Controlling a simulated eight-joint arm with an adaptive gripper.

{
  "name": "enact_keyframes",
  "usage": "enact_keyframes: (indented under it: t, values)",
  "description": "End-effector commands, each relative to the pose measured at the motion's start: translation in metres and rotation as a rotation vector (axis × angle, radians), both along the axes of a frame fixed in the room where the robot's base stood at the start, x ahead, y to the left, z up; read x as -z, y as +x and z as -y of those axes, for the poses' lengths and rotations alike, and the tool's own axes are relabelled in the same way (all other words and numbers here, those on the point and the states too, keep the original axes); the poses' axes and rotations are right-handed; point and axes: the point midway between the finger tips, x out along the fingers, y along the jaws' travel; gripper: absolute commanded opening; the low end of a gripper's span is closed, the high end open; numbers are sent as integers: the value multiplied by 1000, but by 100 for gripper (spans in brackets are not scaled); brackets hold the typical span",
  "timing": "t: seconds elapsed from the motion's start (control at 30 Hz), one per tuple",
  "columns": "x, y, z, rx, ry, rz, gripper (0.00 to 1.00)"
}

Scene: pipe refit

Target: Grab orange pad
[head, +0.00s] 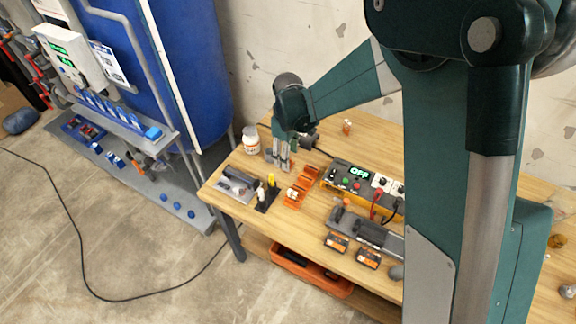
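My gripper (280,158) points down above the left part of the wooden workbench (385,122). Its grey fingers are small in view, and I cannot tell whether they are open or shut, or whether anything is between them. Small orange pieces lie just right of it: one nearer the front (293,198) with a pale item on it, and one farther back (309,174). Either may be the orange pad; I cannot tell which. Both seem apart from the gripper.
A white bottle (251,140) stands left of my gripper. A grey tray (236,184) and a black holder (267,193) are in front. An orange bin (312,274) sits below. A blue tank (190,70) stands left.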

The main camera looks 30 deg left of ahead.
Motion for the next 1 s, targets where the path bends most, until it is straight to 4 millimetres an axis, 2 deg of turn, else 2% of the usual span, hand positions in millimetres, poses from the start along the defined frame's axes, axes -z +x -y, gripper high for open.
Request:
enact_keyframes:
  t: [0.2, 0.4, 1.0]
  values:
    - [26, 0, 1, 0, 0, 0, 48]
    - [41, 0, 1, 0, 0, 0, 48]
    - [42, 0, 1, 0, 0, 0, 46]
